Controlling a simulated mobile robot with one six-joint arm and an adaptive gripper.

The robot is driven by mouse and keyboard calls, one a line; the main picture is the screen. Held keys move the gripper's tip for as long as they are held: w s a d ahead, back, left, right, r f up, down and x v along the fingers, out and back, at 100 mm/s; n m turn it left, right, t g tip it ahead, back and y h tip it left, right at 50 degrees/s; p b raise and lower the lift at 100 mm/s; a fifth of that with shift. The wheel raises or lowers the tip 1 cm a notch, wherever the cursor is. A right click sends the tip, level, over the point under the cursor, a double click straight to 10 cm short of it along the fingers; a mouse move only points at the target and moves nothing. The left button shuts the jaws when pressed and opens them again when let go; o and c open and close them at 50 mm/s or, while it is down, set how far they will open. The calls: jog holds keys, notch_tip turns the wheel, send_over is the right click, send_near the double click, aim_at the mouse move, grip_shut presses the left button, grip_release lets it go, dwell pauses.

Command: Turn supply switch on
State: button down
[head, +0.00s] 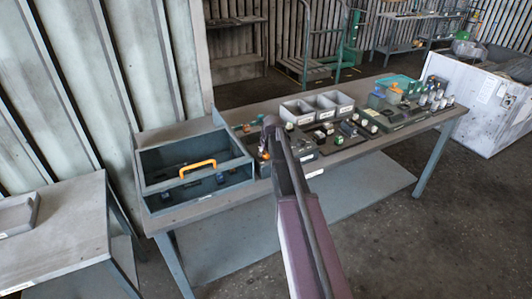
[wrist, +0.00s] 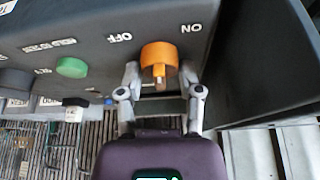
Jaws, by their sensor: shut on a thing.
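The supply switch is an orange rotary knob (wrist: 158,57) on the face of a dark control box (wrist: 100,35) in the wrist view. The words OFF and ON are printed on the box on either side of the knob. My gripper (wrist: 158,82) has its two fingers around the knob, one at each side, and is shut on it. The knob's raised grip points toward my palm.
A green button (wrist: 71,67) sits beside the knob on the box. In the head view, an open toolbox (head: 160,209) with a yellow handle stands on the bench left of my arm. Grey bins (head: 316,116) and small parts crowd the bench to the right.

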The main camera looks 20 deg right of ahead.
jog(key=m, duration=0.2)
jog(key=m+h, duration=0.1)
jog(key=m, duration=0.1)
jog(key=shift+g+h, duration=0.3)
jog(key=shift+m+g+h, duration=0.4)
jog(key=shift+m+h, duration=0.1)
jog(key=shift+m, duration=1.4)
jog(key=shift+c, duration=1.3)
grip_release()
jog(key=shift+n, duration=0.4)
